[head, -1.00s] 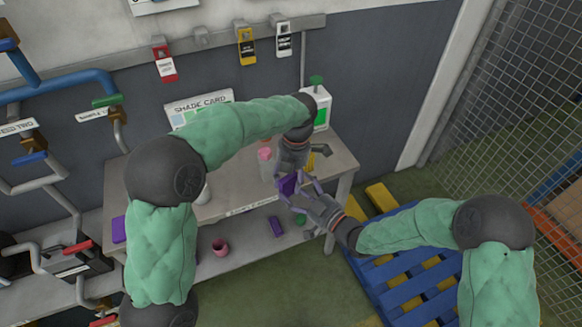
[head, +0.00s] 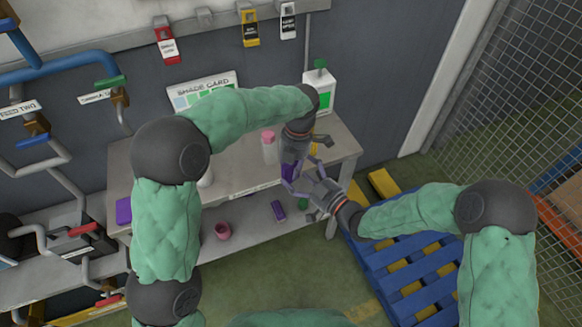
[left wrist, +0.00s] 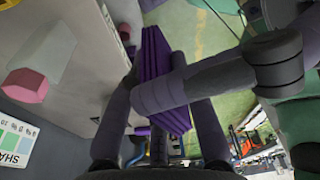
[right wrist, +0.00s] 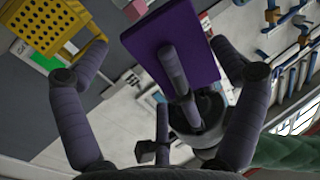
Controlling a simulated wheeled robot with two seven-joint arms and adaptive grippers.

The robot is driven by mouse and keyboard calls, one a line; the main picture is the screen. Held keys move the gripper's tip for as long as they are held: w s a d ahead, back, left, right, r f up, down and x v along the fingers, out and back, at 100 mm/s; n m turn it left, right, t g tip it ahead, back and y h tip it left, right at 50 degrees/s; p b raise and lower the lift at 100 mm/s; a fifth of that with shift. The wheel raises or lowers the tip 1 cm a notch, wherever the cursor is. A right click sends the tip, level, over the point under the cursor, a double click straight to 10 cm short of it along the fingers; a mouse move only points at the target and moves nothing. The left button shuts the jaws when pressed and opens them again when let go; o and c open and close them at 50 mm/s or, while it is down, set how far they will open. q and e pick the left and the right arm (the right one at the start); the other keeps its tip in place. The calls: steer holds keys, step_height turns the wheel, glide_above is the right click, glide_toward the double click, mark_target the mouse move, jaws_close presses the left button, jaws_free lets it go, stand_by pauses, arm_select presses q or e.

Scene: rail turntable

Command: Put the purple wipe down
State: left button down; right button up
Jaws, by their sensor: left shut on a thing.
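The purple wipe (head: 290,171) is a folded, flat purple pad, held above the front right of the grey workbench. My left gripper (head: 294,166) points down and is shut on it. In the left wrist view the layered wipe (left wrist: 155,60) stands between the fingers. My right gripper (head: 308,182) is beside it, just to the lower right, with fingers spread. In the right wrist view the wipe's broad face (right wrist: 190,45) shows beyond these open fingers, with a left finger across it. Whether the right fingers touch the wipe cannot be told.
The workbench (head: 240,178) bears a pink-capped bottle (head: 269,150), a green-capped white jug (head: 320,90) and a purple item (head: 123,211) at its left. A yellow basket (right wrist: 45,22) is near the right gripper. A pink cup (head: 222,231) and another purple item (head: 278,210) are on the lower shelf.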

steer(key=shift+d, duration=0.1)
steer(key=v, duration=1.2)
step_height(320, 180, down, 17)
steer(key=w+m+g+h, duration=0.1)
steer(key=m+g+h, duration=0.4)
steer(key=m+h, duration=0.1)
steer(key=s+a+f+m+g+h, duration=0.1)
steer(key=s+a+f+m+g, duration=0.2)
steer(key=s+f+g, duration=0.5)
steer(key=shift+s+f+m+h, duration=0.3)
steer(key=shift+s+f+m, duration=0.4)
steer(key=shift+s+f, duration=1.95)
steer(key=shift+s+r, duration=0.1)
